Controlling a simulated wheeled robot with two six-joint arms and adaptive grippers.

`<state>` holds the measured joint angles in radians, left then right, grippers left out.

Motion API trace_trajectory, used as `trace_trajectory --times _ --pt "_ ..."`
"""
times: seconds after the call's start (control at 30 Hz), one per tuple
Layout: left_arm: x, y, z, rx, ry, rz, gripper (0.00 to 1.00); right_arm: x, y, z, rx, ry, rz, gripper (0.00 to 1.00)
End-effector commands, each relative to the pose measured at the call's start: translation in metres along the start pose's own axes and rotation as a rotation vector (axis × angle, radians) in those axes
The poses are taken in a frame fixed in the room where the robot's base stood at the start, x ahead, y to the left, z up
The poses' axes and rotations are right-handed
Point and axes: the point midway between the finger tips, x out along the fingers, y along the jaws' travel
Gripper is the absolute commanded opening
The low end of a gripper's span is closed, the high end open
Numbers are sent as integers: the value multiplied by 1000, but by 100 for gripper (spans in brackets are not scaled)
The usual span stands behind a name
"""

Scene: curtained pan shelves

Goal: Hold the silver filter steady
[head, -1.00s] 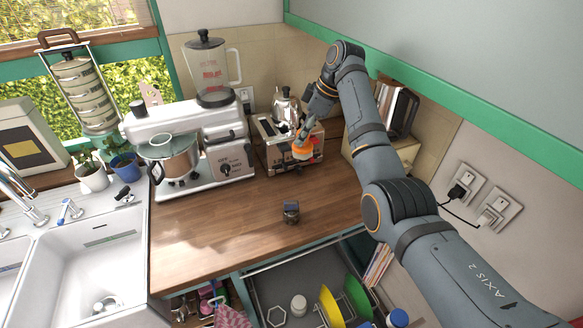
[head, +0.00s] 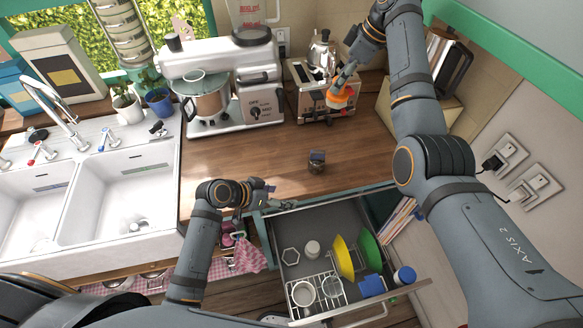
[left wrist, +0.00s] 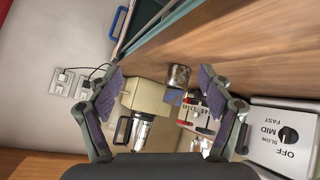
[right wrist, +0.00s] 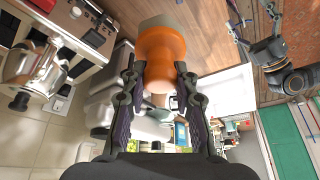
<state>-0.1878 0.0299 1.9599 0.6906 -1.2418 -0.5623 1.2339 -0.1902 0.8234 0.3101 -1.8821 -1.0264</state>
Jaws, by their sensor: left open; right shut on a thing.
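The silver filter, a small round metal piece with a dark bluish part on it (head: 316,163), stands on the wooden counter. It also shows in the left wrist view (left wrist: 179,76), ahead of and between the spread fingers, touched by neither. My left gripper (head: 268,190) is open and empty near the counter's front edge, left of and nearer than the filter. My right gripper (right wrist: 160,80) is shut on an orange thing with a pale end (right wrist: 161,58). In the head view the orange thing (head: 342,97) is at the front of the silver appliance.
The silver appliance (head: 308,100) carries a metal pot (head: 321,48). A stand mixer (head: 225,85) stands left of it. An open drawer (head: 285,222) with dishes lies below the counter's front edge. The counter around the filter is clear.

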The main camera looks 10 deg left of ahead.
Motion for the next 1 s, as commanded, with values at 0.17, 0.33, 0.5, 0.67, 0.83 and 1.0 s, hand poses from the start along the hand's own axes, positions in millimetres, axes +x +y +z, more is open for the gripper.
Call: trace_trajectory --times 0.17,0.33,0.5,0.67,0.83,1.0 --pt "-41 -5 -84 -56 197 -79 80 0 0 0 0 0 0 0" --pt "-69 -8 -152 -52 406 -108 80 0 0 0 0 0 0 0" --pt "-18 -23 -128 107 399 -95 80 0 0 0 0 0 0 0" --pt "22 -30 -97 221 374 -88 80 0 0 0 0 0 0 0" --pt "40 -32 -81 282 362 -88 80 0 0 0 0 0 0 0" --pt "43 -32 -80 290 362 -89 80 0 0 0 0 0 0 0"
